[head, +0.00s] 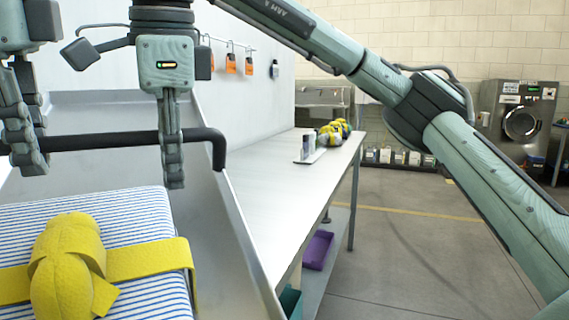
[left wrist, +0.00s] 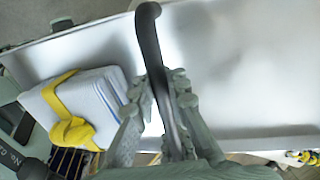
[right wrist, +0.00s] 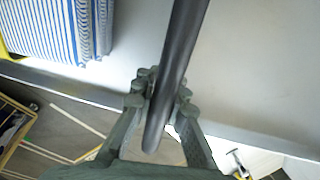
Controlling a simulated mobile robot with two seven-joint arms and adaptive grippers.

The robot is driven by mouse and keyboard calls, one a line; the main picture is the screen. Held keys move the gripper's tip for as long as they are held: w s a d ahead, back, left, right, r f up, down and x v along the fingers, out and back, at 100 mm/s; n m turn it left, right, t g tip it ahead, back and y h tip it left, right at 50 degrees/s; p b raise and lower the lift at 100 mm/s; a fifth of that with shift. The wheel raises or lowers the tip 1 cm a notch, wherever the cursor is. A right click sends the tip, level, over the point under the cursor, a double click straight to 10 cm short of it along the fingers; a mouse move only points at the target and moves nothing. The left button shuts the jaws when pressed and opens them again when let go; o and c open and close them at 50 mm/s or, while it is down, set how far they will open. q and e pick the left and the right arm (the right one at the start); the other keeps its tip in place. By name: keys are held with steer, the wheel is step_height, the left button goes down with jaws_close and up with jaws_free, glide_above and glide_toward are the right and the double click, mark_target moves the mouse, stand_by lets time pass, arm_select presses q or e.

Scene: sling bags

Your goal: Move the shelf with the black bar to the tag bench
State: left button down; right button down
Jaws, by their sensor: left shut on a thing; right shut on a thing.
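The shelf (head: 224,235) is a pale metal tray with a black bar (head: 100,139) across its far end, bent down at the right. My left gripper (head: 30,165) is shut on the bar at the left; the left wrist view shows the bar (left wrist: 150,40) between its fingers. My right gripper (head: 174,180) is shut on the bar nearer its right bend, as the right wrist view shows (right wrist: 180,45). A blue-striped bundle (head: 130,215) with a yellow strap lies on the shelf. The tag bench (head: 275,175), below orange tags, stands just right of the shelf.
Orange tags (head: 231,64) hang on a wall rail. A purple bin (head: 318,250) sits beneath. Open floor (head: 400,240) lies right, behind my right arm.

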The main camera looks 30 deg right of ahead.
steer(key=shift+f, duration=0.1)
